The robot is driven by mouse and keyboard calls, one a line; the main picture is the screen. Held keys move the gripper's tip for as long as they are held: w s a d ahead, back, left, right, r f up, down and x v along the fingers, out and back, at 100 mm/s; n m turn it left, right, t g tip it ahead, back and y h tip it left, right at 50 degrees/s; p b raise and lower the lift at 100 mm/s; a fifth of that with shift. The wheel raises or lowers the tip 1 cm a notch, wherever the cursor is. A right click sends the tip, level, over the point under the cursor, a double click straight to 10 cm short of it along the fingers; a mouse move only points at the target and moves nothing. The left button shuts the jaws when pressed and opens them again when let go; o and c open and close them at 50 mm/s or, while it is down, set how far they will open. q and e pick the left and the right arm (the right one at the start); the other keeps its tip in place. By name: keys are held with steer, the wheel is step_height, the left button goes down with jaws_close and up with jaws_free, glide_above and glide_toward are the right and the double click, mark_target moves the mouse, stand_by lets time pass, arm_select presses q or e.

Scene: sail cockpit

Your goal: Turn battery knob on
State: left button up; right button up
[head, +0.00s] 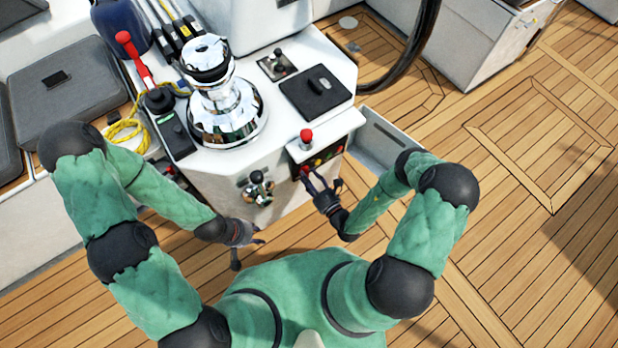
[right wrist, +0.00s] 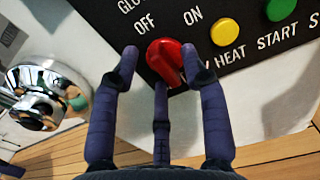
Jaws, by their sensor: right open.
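The red battery knob (right wrist: 163,60) sits on a black panel (right wrist: 222,60) in the right wrist view, below the white OFF and ON labels. Its raised grip slants toward the lower right; I cannot tell which label it is set to. My right gripper (right wrist: 160,58) is open, with one fingertip left of the knob and one right of it; a third finger is below. Contact cannot be told. In the head view this gripper (head: 322,180) is at the panel on the console's front. My left gripper (head: 248,252) is open and empty, low in front of the console.
Yellow (right wrist: 225,32) and green (right wrist: 280,8) buttons are right of the knob. A red-topped lever (head: 306,137) stands above the panel. The white console (head: 225,175) carries a chrome compass housing (head: 228,112). A chrome fitting (head: 258,188) is left of the panel. Wooden deck (head: 520,250) is clear at right.

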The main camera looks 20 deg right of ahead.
jaws_close()
steer(key=m+p, duration=0.1)
steer(key=m, duration=0.2)
steer(key=shift+d+r+m, duration=0.1)
steer(key=shift+m, duration=0.2)
steer(key=m+p, duration=0.1)
steer(key=m, duration=0.3)
steer(key=shift+d+m, duration=0.1)
steer(key=shift+m, duration=0.2)
steer(key=m, duration=0.6)
steer(key=m+p, duration=0.1)
steer(key=m, duration=0.2)
steer(key=shift+w+d+m, duration=0.15)
steer(key=shift+d+m, duration=0.1)
steer(key=shift+m, duration=0.15)
